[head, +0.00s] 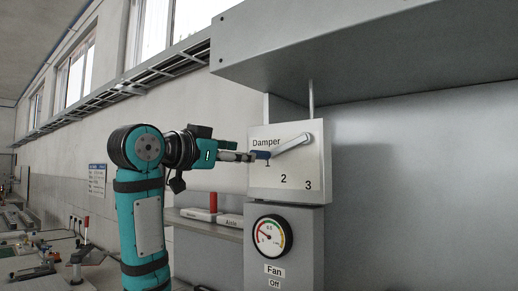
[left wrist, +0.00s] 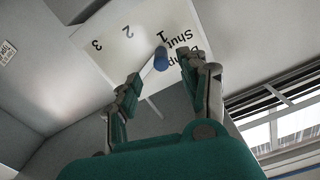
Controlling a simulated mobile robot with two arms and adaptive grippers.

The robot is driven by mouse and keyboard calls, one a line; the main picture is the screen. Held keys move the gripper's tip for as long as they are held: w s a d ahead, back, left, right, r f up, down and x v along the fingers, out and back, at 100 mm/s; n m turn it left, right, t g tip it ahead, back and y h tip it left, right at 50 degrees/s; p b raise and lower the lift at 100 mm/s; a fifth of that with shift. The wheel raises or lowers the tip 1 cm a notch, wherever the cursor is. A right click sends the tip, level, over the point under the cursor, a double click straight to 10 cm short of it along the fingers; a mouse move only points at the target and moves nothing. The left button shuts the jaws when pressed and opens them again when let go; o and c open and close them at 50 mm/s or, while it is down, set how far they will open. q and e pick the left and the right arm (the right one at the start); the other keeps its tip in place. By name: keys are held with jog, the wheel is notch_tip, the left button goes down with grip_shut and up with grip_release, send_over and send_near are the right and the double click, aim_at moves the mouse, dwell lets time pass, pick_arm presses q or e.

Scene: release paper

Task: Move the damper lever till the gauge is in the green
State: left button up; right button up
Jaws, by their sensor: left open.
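The damper panel (head: 262,182) is a pale plate marked Damper, 2 and 3; the left wrist view also shows 1 and Shut. Its grey lever (head: 291,143) slants down-left to a blue knob (head: 261,155). In the left wrist view the knob (left wrist: 161,60) lies close to 1 and Shut. My left gripper (head: 250,156) is open, with its fingertips on either side of the knob; I cannot tell whether they touch it. The round gauge (head: 270,237) is below, with red at left and green higher up; its needle seems to lie toward the red. My right gripper is not in view.
A Fan label and an Off label (head: 274,283) sit below the gauge. A shelf (head: 213,222) with a red-topped item (head: 213,202) is left of the panel. A large grey hood (head: 370,50) overhangs it. Grey wall lies to the right.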

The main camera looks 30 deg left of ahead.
aim_at(258, 156)
pick_arm(q)
jog(key=w, duration=0.1)
jog(key=w+p, duration=0.1)
jog(key=w, duration=0.2)
jog(key=shift+w+d+r+p, duration=0.15)
jog(key=shift+w+r+p, duration=0.15)
jog(key=shift+w, duration=0.1)
jog(key=shift+w+d+f+p, duration=0.1)
jog(key=shift+w+p, duration=0.1)
jog(key=shift+w, duration=0.45)
jog(key=shift+w+f+p, duration=0.1)
jog(key=shift+w+p, duration=0.05)
jog(key=shift+w, duration=0.45)
jog(key=shift+s, duration=0.1)
jog(key=shift+c, duration=0.4)
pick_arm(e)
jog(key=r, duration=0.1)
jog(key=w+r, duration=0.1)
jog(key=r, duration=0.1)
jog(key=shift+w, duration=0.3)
pick_arm(q)
grip_shut()
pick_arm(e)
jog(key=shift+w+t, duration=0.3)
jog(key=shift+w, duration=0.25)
pick_arm(q)
jog(key=shift+f, duration=0.1)
